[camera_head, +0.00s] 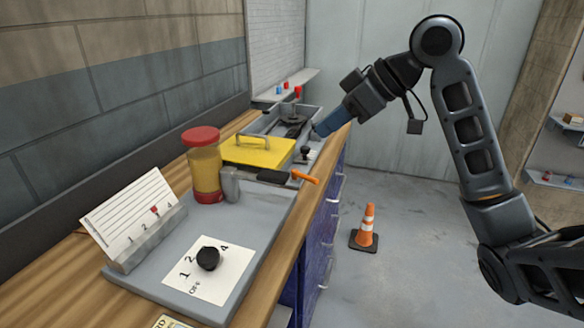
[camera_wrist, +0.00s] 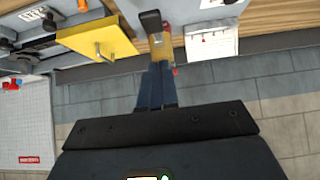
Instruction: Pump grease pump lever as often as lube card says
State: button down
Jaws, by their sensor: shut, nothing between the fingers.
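My gripper (camera_head: 318,131) is shut and empty, with its blue fingers above the far right part of the bench. Its fingers (camera_wrist: 155,85) also show closed together in the wrist view. A yellow cylinder with a red cap and red base (camera_head: 206,170) stands upright on the grey tray, with a small grey cylinder (camera_head: 230,184) beside it. A white lined card (camera_head: 130,212) leans in a grey holder with numbers and a red marker along it. Its small writing is unreadable. A red-topped lever (camera_head: 297,93) stands at the back; I cannot tell whether it is the pump lever.
A black knob (camera_head: 208,258) sits on a numbered white plate. A yellow lid with a handle (camera_head: 258,150) and an orange-handled tool (camera_head: 304,177) lie near the bench middle. A traffic cone (camera_head: 368,225) stands on otherwise open floor to the right.

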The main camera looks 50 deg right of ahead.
jog(key=shift+w+f, duration=0.1)
jog(key=p, duration=0.2)
send_over(281, 179)
jog(key=s, duration=0.3)
notch_tip(281, 179, down, 7)
jog(key=shift+w+d+f, duration=0.1)
jog(key=shift+d+f, duration=0.15)
jog(key=shift+f, duration=0.75)
jog(key=shift+w+d+f, duration=0.1)
jog(key=shift+d+f, duration=0.15)
jog(key=shift+f, duration=0.75)
